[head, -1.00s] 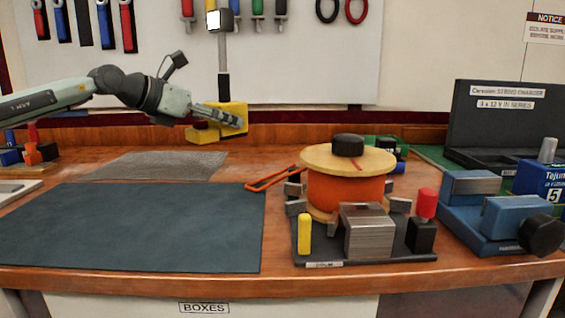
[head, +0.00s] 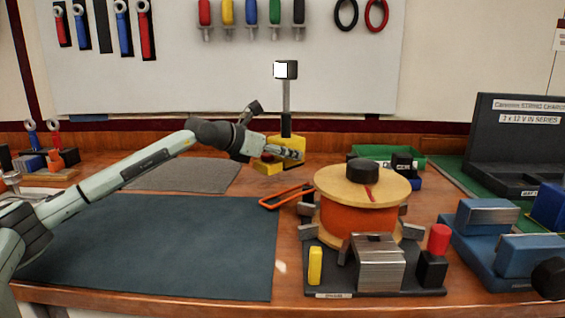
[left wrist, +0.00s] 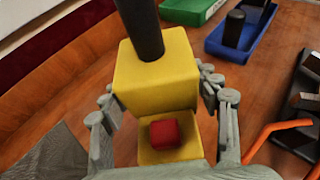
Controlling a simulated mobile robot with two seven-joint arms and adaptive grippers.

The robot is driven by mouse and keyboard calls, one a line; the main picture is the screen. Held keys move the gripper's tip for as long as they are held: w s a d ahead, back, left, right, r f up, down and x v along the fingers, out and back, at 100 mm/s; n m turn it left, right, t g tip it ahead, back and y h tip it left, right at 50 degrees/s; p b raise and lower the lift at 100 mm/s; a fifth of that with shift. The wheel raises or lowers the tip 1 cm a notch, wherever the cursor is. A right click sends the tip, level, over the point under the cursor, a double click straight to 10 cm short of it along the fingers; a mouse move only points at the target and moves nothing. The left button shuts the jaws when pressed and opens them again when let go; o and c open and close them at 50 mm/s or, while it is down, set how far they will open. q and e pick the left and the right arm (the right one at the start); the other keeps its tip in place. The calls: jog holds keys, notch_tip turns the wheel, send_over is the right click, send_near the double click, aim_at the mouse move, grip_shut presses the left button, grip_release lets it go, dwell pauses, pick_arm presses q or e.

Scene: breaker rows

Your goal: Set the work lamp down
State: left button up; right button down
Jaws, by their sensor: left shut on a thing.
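The work lamp has a yellow base (head: 290,146), a dark and grey post (head: 286,100) and a black head with a white lit face (head: 286,69). It stands upright at the back of the workbench, behind the orange spool. My left gripper (head: 284,154) is shut on the lamp's yellow base. In the left wrist view the fingers lie on both sides of the base (left wrist: 155,80), with a red button (left wrist: 164,133) on its lower step. Whether the base touches the bench top is hard to tell. My right gripper is not in view.
An orange-handled tool (head: 287,196) lies just in front of the lamp, and the wire spool (head: 361,215) stands to its right. Green (left wrist: 192,8) and blue trays (left wrist: 240,38) are near the lamp. A dark mat (head: 170,245) and grey mesh sheet (head: 185,175) lie left.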

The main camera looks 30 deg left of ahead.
aim_at(264, 162)
pick_arm(q)
notch_tip(264, 162, down, 3)
jog(key=shift+f, duration=0.4)
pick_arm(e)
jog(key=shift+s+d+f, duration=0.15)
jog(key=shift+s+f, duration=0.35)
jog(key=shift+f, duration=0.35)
pick_arm(q)
jog(key=shift+f, duration=0.1)
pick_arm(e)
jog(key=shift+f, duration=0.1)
pick_arm(q)
jog(key=o, duration=1.5)
jog(key=shift+o, duration=1.3)
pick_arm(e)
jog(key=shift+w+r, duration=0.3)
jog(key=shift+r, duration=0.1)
pick_arm(q)
jog(key=shift+s+a, duration=0.1)
jog(key=shift+s, duration=0.05)
jog(key=b+v, duration=0.3)
jog(key=v, duration=0.7)
jog(key=shift+s, duration=0.3)
jog(key=shift+s+a+r+b, duration=0.15)
jog(key=shift+s+r+b, duration=0.2)
jog(key=shift+s, duration=0.15)
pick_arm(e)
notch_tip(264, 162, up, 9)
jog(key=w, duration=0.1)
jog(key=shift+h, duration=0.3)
